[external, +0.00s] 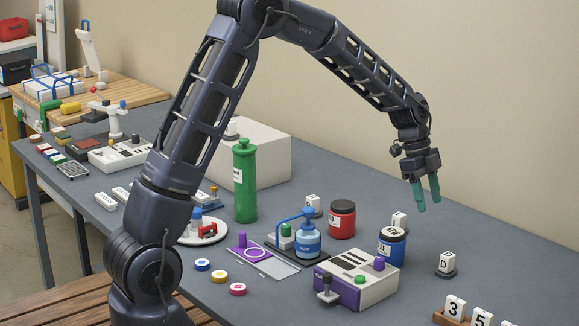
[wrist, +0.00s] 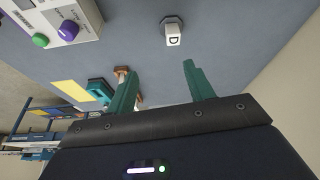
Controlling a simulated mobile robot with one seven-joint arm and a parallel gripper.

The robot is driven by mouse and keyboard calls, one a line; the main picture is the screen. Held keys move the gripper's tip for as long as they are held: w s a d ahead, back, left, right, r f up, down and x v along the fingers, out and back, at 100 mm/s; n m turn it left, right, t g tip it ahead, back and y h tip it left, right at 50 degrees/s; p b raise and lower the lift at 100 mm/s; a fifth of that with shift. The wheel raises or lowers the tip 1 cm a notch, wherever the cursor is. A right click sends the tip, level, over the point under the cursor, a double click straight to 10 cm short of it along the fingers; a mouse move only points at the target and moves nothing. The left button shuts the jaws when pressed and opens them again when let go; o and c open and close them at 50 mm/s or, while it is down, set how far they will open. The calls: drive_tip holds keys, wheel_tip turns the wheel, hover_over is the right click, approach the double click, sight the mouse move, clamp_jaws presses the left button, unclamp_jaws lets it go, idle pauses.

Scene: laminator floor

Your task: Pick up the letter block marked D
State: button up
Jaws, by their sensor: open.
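The white letter block marked D (external: 445,262) stands upright on a small dark base at the right of the grey table in the external view. It also shows at the top middle of the wrist view (wrist: 173,38), on its dark base with nothing touching it. My gripper (external: 424,208) is open and empty, with its green fingers pointing down. It hangs above the table, up and to the left of the D block in the external view. In the wrist view my gripper's fingertips (wrist: 161,68) are apart, and the block lies beyond them.
A wooden rack with number blocks (external: 455,306) stands at the front right. A blue jar (external: 391,245), another white block (external: 399,220), a red jar (external: 342,219) and a purple-fronted machine (external: 340,292) stand left of the D block. The table around the D block is clear.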

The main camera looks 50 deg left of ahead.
drive_tip(key=m, duration=0.2)
approach(447, 253)
drive_tip(key=x, duration=1.1)
drive_tip(key=shift+s+d+f, duration=0.1)
drive_tip(key=shift+d+f, duration=0.05)
drive_tip(key=shift+f, duration=0.15)
drive_tip(key=c, duration=1.1)
drive_tip(key=shift+h, duration=0.3)
clamp_jaws()
drive_tip(key=shift+r, duration=0.15)
